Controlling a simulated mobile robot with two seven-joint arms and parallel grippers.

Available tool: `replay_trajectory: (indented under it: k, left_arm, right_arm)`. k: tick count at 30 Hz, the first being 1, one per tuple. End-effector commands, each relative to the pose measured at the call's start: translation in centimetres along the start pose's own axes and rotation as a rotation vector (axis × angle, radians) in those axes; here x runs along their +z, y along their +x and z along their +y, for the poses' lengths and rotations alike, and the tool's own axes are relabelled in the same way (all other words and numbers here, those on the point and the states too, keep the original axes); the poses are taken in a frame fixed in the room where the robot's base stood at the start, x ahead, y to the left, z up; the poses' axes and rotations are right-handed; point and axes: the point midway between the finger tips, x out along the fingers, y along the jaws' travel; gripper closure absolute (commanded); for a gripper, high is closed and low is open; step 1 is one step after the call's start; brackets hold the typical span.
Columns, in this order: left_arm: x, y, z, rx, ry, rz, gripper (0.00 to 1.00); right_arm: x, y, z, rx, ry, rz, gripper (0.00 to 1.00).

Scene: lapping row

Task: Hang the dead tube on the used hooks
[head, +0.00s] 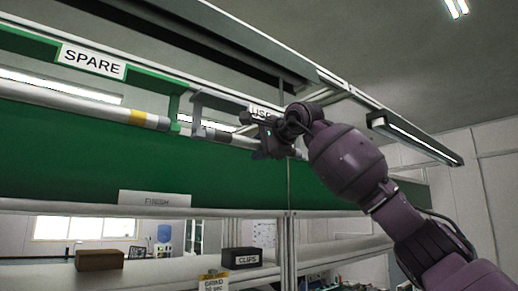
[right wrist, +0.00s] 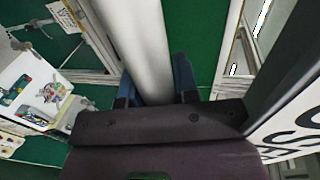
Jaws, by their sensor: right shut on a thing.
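My right gripper (head: 272,146) is up at the rail, shut on a pale tube (right wrist: 147,40). In the right wrist view the tube runs between the two blue fingers. In the head view its grey-capped end (head: 212,134) shows left of the gripper, at a grey used hook (head: 197,108). I cannot tell whether the tube rests in the hook or hangs just at it. The used sign (head: 262,112) is partly hidden by my gripper, and the tube's far end is hidden too. My left gripper is not in view.
A spare tube (head: 80,101) with a yellow band lies on the green spare hook (head: 176,108) under the SPARE sign (head: 92,61). A lamp bar (head: 415,138) is at right. Below are a shelf with a brown box (head: 100,260) and a dark clips box (head: 242,258).

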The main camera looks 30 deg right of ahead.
Motion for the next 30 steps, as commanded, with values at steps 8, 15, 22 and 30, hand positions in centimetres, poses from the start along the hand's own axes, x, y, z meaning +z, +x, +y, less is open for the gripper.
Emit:
replay_trajectory:
  k: [8,15,22,30]
  left_arm:
    - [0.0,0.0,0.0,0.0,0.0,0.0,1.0]
    - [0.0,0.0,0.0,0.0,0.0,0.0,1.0]
    - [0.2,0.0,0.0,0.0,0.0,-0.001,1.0]
    - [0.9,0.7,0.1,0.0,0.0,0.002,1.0]
  right_arm:
    - [0.0,0.0,0.0,-0.001,0.0,0.0,0.59]
    - [0.0,0.0,0.0,-0.001,0.0,0.0,0.42]
    - [0.0,-0.2,0.0,-0.001,0.0,0.0,0.42]
    - [-0.1,-4.2,0.1,-0.003,-0.001,0.002,0.42]
